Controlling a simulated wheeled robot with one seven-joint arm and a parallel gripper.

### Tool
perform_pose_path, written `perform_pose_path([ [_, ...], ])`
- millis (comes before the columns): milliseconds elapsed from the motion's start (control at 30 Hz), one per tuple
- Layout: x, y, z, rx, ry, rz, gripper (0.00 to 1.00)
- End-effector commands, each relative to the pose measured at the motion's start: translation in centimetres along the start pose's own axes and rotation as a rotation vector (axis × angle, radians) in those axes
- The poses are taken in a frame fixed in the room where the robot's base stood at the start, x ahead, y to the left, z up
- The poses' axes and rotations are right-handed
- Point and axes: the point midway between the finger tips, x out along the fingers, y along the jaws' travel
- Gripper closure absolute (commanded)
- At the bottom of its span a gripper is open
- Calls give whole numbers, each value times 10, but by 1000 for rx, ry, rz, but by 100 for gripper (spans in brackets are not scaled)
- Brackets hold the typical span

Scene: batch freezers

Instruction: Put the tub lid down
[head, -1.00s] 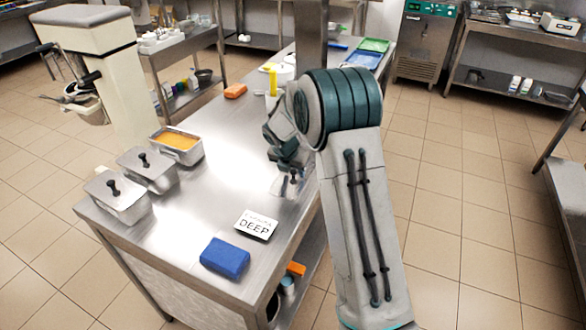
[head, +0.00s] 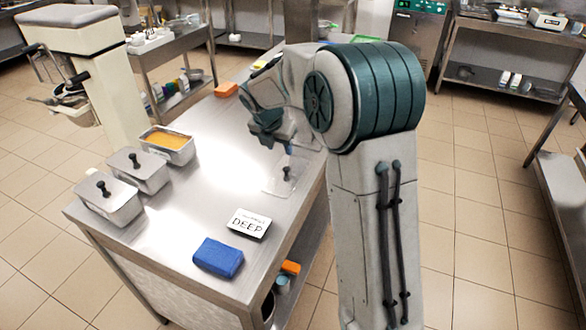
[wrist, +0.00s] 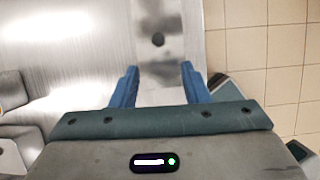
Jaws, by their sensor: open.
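The tub lid (head: 272,188), a flat pale plate with a dark knob, lies on the steel table near its right edge. In the wrist view its knob (wrist: 158,39) shows beyond my fingertips, with the lid's plate around it. My gripper (head: 277,146) is above the lid, apart from the knob. Its blue fingers (wrist: 158,68) are spread with nothing between them. An uncovered metal tub (head: 183,157) with orange contents stands at the table's left side, beside two tubs with knobbed lids (head: 138,170) (head: 108,202).
An orange block (head: 226,89) lies farther back. A cream machine (head: 95,80) stands left of the table. The table's middle is clear.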

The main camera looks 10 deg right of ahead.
Motion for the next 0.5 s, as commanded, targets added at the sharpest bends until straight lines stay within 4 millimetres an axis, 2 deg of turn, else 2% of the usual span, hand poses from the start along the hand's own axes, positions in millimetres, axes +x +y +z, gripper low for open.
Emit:
perform_pose_path([
  [167, -35, -32, -14, 297, 10, 0, 58],
  [300, -70, -72, -39, 692, 32, -2, 58],
  [500, -107, -129, -85, 1277, 82, -14, 58],
])
